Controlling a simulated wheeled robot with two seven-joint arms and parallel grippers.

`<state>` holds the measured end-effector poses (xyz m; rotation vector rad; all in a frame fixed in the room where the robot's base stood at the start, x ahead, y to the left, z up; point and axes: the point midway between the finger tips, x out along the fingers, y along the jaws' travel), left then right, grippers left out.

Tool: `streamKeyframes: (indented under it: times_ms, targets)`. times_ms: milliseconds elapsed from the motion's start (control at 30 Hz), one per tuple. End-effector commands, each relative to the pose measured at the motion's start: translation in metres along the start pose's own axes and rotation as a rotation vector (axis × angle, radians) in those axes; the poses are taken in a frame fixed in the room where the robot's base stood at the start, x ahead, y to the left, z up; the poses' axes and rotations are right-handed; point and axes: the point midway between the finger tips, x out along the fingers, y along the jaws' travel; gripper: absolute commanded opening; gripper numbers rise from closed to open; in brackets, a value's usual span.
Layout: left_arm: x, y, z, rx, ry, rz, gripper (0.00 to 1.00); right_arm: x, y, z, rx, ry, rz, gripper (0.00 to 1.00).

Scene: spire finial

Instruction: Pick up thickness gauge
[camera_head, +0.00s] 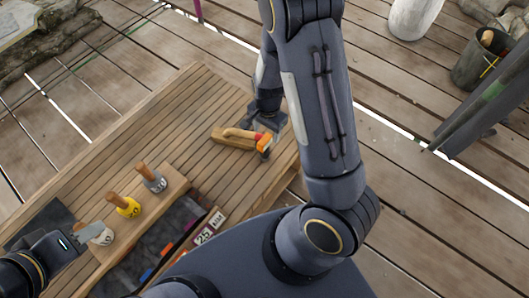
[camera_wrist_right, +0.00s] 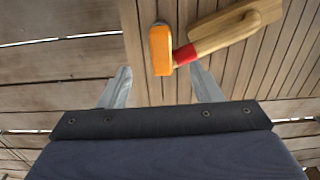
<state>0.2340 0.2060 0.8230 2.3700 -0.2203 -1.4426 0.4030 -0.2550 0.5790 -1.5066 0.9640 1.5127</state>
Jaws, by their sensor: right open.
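In the head view my right arm partly hides this gripper. My left gripper (camera_head: 84,238) is at the lower left, by a whitish piece (camera_head: 102,236).
A wooden rack (camera_head: 165,205) at the bench's left holds a yellow piece (camera_head: 128,207) and a grey piece (camera_head: 153,181) with wooden handles. A bucket (camera_head: 480,60) stands at the upper right.

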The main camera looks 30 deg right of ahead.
Motion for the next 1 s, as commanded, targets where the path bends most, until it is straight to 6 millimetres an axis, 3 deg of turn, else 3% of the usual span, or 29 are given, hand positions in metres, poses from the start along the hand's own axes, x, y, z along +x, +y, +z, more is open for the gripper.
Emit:
streamKeyframes:
  times_ms: [633, 900, 1000]
  targets:
    - [0.023, -0.010, 0.011, 0.000, 0.000, 0.000, 0.36, 0.080, -0.002, 0.006, 0.009, 0.010, 0.013, 0.58]
    - [0.023, -0.010, 0.011, 0.000, 0.000, 0.000, 0.36, 0.085, -0.003, 0.005, 0.008, 0.011, 0.010, 0.58]
    - [0.023, -0.010, 0.011, 0.000, 0.000, 0.000, 0.36, 0.085, -0.003, 0.005, 0.008, 0.011, 0.010, 0.48]
